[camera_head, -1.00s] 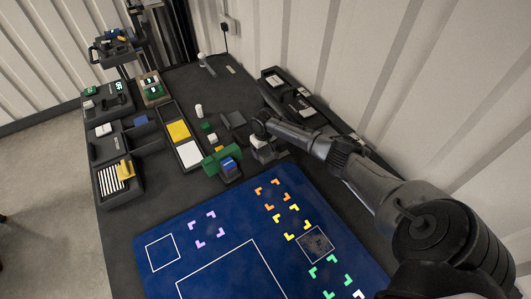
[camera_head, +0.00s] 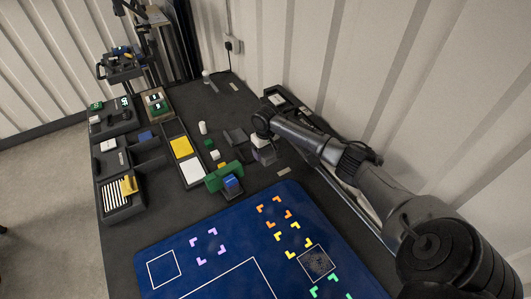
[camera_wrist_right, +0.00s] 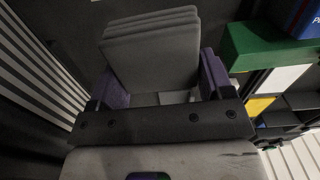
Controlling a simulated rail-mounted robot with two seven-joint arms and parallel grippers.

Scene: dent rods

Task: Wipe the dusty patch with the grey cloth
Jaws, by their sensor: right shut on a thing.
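The grey cloth (camera_wrist_right: 155,50) is a folded, layered pad. My right gripper (camera_wrist_right: 158,95) is shut on it between its purple fingers, and the cloth stands out beyond them. In the head view my right gripper (camera_head: 264,151) is at the right side of the table, beyond the far edge of the blue mat; the cloth is hard to make out there. The dusty patch (camera_head: 317,262) is a grey speckled area inside a white square outline on the mat, nearer to me than the gripper. My left gripper is not in view.
The blue mat (camera_head: 215,274) has coloured corner marks. A green block (camera_head: 222,176) with a blue box (camera_head: 232,186) stands at its far edge. A dark grey stand (camera_head: 236,138) is left of the gripper. Trays and bins line the left; the ribbed wall is close on the right.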

